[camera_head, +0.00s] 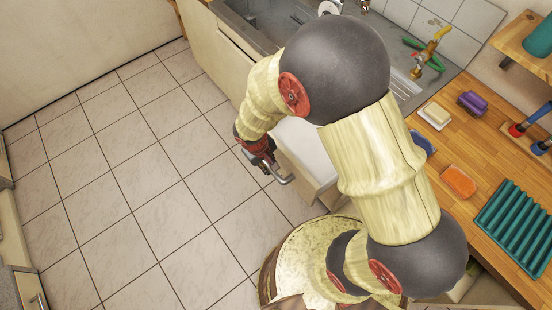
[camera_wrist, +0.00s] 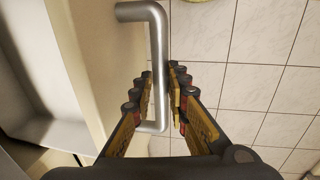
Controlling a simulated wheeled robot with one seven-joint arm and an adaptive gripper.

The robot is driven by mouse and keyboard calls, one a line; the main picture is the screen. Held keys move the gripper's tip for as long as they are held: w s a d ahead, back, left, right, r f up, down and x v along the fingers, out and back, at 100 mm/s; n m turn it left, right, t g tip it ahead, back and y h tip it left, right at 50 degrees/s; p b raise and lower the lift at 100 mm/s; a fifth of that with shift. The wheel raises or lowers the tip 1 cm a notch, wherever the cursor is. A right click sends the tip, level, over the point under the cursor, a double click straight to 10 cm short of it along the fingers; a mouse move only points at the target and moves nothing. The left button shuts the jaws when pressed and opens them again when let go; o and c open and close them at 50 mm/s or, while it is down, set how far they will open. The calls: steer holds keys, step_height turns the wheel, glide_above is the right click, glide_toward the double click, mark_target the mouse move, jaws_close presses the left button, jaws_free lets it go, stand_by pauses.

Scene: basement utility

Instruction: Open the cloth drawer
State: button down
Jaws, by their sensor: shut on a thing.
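The drawer (camera_head: 304,148) stands out from the cabinet below the counter, and part of its pale inside shows. In the wrist view its cream front (camera_wrist: 88,45) is left of the handle, with the light grey inside (camera_wrist: 35,85) further left. The metal bar handle (camera_wrist: 157,35) runs between the two fingers of my gripper (camera_wrist: 160,82). My gripper (camera_head: 265,163) is shut on this handle at the drawer's front, in the head view too. My arm hides the right part of the drawer. I see no cloth in the visible part.
The tiled floor (camera_head: 130,170) to the left is clear.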

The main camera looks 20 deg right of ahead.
steer(key=shift+a, duration=0.15)
steer(key=c, duration=1.8)
jaws_free()
steer(key=shift+o, duration=0.3)
step_height(320, 180, up, 12)
steer(key=a, duration=0.2)
steer(key=shift+s, duration=0.45)
steer(key=shift+f, duration=0.15)
